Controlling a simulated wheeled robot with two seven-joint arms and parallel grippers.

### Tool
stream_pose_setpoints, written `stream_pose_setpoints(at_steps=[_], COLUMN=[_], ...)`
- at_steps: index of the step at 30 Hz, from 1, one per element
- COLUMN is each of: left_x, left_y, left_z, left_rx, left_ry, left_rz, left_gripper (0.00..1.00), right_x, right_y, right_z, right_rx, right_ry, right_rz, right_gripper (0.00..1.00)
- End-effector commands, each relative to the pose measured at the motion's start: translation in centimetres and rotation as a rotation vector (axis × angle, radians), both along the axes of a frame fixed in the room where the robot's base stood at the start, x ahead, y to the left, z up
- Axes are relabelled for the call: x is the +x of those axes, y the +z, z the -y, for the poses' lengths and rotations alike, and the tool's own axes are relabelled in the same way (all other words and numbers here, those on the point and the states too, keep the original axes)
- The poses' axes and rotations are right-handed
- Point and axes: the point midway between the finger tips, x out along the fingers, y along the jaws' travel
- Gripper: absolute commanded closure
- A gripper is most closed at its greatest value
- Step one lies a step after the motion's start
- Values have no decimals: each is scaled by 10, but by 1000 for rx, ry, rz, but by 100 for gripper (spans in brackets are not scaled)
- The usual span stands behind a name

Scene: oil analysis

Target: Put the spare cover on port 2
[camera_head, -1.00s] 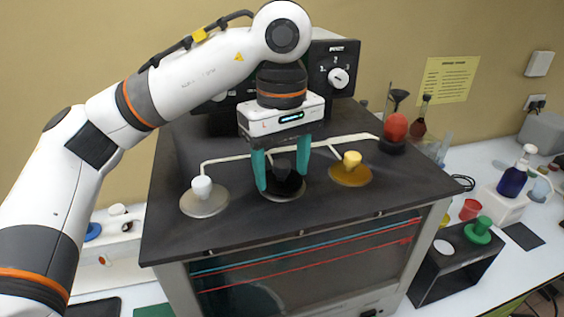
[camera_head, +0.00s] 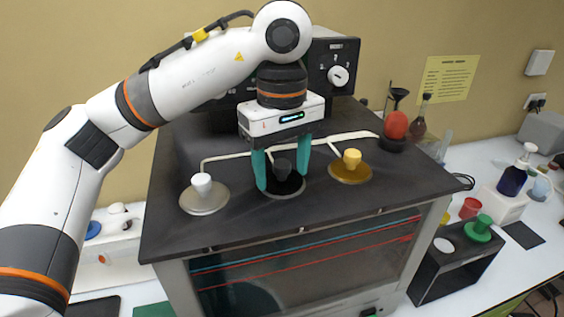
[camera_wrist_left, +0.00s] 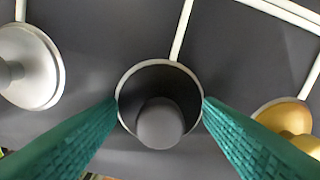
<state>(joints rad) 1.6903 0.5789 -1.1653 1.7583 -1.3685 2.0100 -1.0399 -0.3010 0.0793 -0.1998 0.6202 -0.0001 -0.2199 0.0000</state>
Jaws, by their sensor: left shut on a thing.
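A black cover with a dark knob (camera_head: 283,169) is at the middle of the three ports on the dark top of the analyser (camera_head: 240,232). My left gripper (camera_head: 283,184) points down over it, its two teal fingers at either side of the cover and shut on it. The left wrist view shows the round black cover (camera_wrist_left: 160,82) between the fingers, with a pale ring around it. Whether it is fully seated cannot be told. A white-knobbed cover (camera_head: 203,198) sits on the left port and a yellow cover (camera_head: 350,168) on the right port. My right gripper is not in view.
A green cover (camera_head: 479,229) lies on a dark rack (camera_head: 445,285) at the right, beside a pale round spot. Flasks (camera_head: 396,124) stand behind the analyser's right corner. A control box with a dial (camera_head: 338,76) stands at the back.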

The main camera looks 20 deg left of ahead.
Motion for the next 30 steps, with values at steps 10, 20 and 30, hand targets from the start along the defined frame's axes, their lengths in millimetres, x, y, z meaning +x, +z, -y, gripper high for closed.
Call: stream_pose_setpoints(at_steps=[10, 20, 30], left_x=[0, 0, 1], left_y=[0, 2, 50], left_z=[0, 0, 0], left_rx=[0, 0, 0], left_ry=[0, 0, 2], left_rz=[0, 1, 6], left_gripper=[15, 14, 14], right_x=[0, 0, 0], right_y=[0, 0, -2], right_z=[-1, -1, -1], right_rx=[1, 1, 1], right_ry=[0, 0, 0], right_rz=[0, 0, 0], right_gripper=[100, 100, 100])
